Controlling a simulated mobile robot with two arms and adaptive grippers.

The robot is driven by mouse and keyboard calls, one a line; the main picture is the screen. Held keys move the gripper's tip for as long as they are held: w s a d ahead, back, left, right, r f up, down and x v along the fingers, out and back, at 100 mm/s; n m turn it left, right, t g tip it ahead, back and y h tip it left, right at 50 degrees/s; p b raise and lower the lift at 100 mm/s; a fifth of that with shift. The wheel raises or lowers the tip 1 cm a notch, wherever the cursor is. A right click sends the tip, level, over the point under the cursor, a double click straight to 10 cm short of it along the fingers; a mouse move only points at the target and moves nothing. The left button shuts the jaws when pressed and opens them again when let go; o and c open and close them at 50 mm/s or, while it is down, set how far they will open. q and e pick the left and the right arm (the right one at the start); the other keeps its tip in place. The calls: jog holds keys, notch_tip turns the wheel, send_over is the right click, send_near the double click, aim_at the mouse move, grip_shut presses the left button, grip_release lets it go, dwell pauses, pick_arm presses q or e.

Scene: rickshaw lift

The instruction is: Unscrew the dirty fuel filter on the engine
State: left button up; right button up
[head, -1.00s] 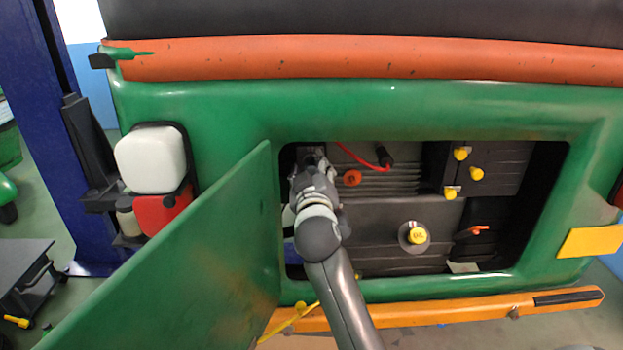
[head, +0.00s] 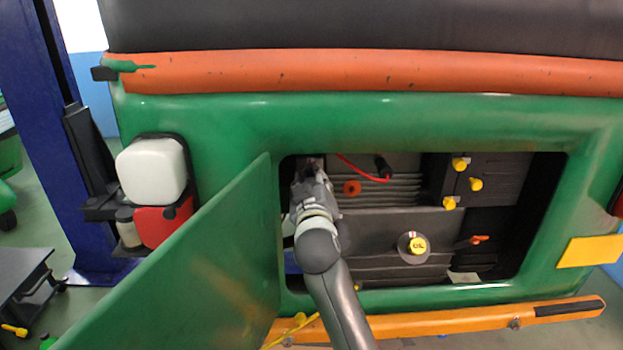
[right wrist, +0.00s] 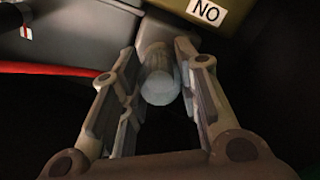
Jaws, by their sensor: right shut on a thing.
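The fuel filter (right wrist: 160,80), a pale translucent cylinder, stands between the two fingers of my right gripper (right wrist: 162,88) in the right wrist view. The fingers are shut on it, one on each side. In the head view my right gripper (head: 312,178) reaches into the upper left corner of the open engine bay, and its hand hides the filter. The engine (head: 380,222) fills the bay to its right. My left gripper is in neither view.
The green hatch door (head: 190,270) stands open left of my right arm. A red cable (head: 357,170), an orange cap (head: 352,188) and a yellow oil cap (head: 417,246) are on the engine. A sign reading NO (right wrist: 208,11) is above the filter.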

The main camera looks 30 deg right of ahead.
jog(key=shift+r+n+p, duration=0.15)
jog(key=shift+n+p, duration=1.1)
jog(key=shift+n, duration=0.45)
jog(key=shift+n+p, duration=0.9)
jog(key=shift+p, duration=0.3)
jog(key=shift+n+p, duration=0.85)
jog(key=shift+n, duration=0.25)
